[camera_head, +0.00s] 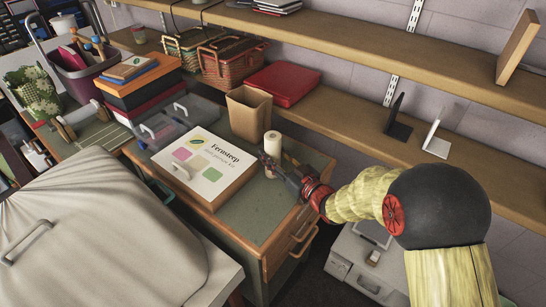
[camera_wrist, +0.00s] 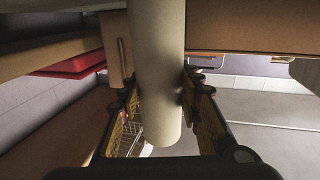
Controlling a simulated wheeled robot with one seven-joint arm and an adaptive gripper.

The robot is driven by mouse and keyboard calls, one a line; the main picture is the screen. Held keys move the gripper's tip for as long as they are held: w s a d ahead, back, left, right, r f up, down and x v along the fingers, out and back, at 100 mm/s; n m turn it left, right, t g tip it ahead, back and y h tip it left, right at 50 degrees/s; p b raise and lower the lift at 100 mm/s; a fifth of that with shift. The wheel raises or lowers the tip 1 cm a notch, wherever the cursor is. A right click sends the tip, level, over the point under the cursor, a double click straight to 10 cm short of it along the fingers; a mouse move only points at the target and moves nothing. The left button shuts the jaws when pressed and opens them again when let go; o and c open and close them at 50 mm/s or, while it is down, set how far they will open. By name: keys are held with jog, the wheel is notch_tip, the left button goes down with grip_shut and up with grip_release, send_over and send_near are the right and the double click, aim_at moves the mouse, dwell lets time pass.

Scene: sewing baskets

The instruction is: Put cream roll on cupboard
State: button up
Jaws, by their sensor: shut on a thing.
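The cream roll (camera_head: 272,143) is upright at the back right part of the cupboard's green top (camera_head: 250,215). My gripper (camera_head: 270,166) reaches in from the right and is shut on the roll's lower part. In the wrist view the roll (camera_wrist: 158,75) stands between my two fingers (camera_wrist: 160,100), long and pale, with one end visible. I cannot tell whether its base touches the cupboard top, as my gripper hides it.
A white-lidded box (camera_head: 205,165) lies on the cupboard left of the roll. A brown paper bag (camera_head: 248,113) stands behind. A red box (camera_head: 283,83) and wicker baskets (camera_head: 228,62) sit on the shelf behind. The cupboard top's front right is clear.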

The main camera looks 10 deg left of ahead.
jog(key=shift+f+b, duration=0.25)
jog(key=shift+b, duration=0.05)
